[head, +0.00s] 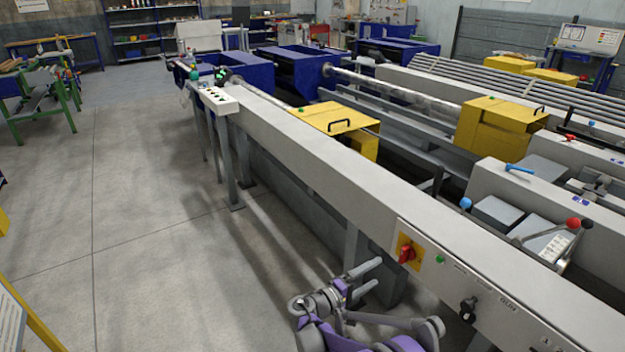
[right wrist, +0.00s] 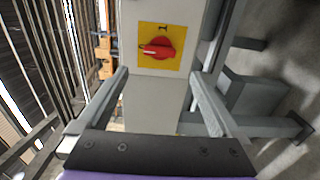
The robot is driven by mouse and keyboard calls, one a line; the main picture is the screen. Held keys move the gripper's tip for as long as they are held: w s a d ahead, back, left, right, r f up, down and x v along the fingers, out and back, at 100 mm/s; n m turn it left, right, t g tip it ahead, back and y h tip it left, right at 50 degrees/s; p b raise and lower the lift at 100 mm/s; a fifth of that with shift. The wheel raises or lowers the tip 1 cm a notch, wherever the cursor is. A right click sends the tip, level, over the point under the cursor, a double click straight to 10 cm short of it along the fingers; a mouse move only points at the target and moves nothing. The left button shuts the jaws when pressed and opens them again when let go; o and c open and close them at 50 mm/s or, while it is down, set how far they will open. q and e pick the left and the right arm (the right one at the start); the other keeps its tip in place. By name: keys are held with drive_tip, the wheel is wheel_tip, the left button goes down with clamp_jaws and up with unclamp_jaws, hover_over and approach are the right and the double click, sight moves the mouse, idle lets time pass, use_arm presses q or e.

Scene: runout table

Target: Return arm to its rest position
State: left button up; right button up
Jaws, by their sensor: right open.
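My right gripper (head: 376,275) is at the bottom centre of the head view, on the end of my purple and grey arm. It is left of and a little below a red rotary switch (head: 407,253) on a yellow plate (head: 404,240). In the right wrist view my right gripper (right wrist: 160,75) has its two grey fingers spread wide, with nothing between them. The red switch (right wrist: 158,48) shows beyond the fingertips, upper centre, apart from them. My left gripper is not in view.
The long grey runout table (head: 330,172) runs from lower right to upper left, close to my right arm. Its front has a green button (head: 440,259) and a black knob (head: 467,310). Yellow covers (head: 333,117) stand behind it. Open concrete floor (head: 130,220) lies to the left.

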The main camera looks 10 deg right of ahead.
drive_tip(key=s+d+r+m+g+y, duration=0.1)
drive_tip(key=s+r+m+g+y, duration=0.15)
drive_tip(key=s+y, duration=0.9)
drive_tip(key=s+a+f+m+y, duration=0.15)
drive_tip(key=s+a, duration=0.25)
drive_tip(key=s, duration=0.4)
drive_tip(key=s+a+f+y, duration=0.1)
drive_tip(key=s+a+y, duration=0.15)
drive_tip(key=s, duration=0.55)
drive_tip(key=s+a+f+y, duration=0.1)
drive_tip(key=s+a, duration=0.3)
drive_tip(key=s, duration=0.4)
use_arm(q)
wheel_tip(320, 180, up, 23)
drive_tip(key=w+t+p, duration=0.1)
drive_tip(key=p, duration=1.9)
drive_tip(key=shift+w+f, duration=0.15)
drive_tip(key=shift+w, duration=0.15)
use_arm(e)
wheel_tip(320, 180, up, 23)
drive_tip(key=w+t, duration=0.1)
drive_tip(key=shift+w+a+m, duration=0.3)
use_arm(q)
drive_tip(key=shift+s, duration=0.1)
use_arm(e)
drive_tip(key=shift+s, duration=0.1)
drive_tip(key=shift+c, duration=0.2)
